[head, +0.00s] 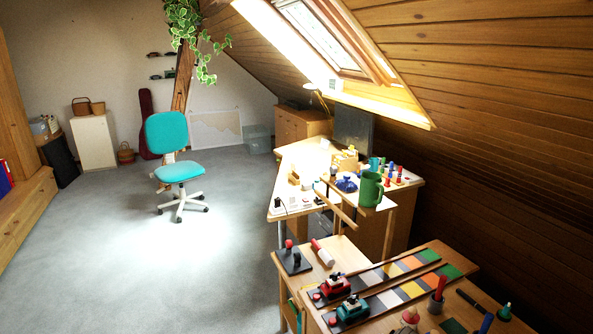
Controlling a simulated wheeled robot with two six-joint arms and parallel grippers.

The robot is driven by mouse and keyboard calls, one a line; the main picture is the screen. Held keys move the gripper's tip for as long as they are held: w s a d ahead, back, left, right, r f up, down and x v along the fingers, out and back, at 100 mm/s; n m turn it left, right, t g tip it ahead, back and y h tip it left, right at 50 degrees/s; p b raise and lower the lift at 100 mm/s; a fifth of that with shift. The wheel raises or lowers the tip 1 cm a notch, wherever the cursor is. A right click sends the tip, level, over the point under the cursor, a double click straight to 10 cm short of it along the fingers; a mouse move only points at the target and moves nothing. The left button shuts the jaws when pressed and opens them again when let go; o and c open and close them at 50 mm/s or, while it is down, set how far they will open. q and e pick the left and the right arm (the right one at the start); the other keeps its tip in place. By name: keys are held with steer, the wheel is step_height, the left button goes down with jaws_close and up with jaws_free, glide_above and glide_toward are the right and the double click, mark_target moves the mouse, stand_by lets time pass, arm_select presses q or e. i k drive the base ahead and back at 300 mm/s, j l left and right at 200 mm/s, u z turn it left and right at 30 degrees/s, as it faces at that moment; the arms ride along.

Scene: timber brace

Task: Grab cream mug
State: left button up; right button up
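I cannot make out a cream mug for certain in the head view. Neither of my grippers shows in this view.
The nearer table (300,262) holds a red machine (334,286), a teal machine (353,310), coloured strips (412,263) and several small items. A teal swivel chair (180,172) stands on open grey carpet (130,255). The sloped wooden ceiling (510,90) comes down low at the right.

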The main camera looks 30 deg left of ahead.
mark_target(295, 164)
steer(key=u, duration=1.7)
steer(key=i, duration=6.7)
steer(key=i+j+z, duration=0.1)
steer(key=z, duration=2.6)
steer(key=j, duration=0.1)
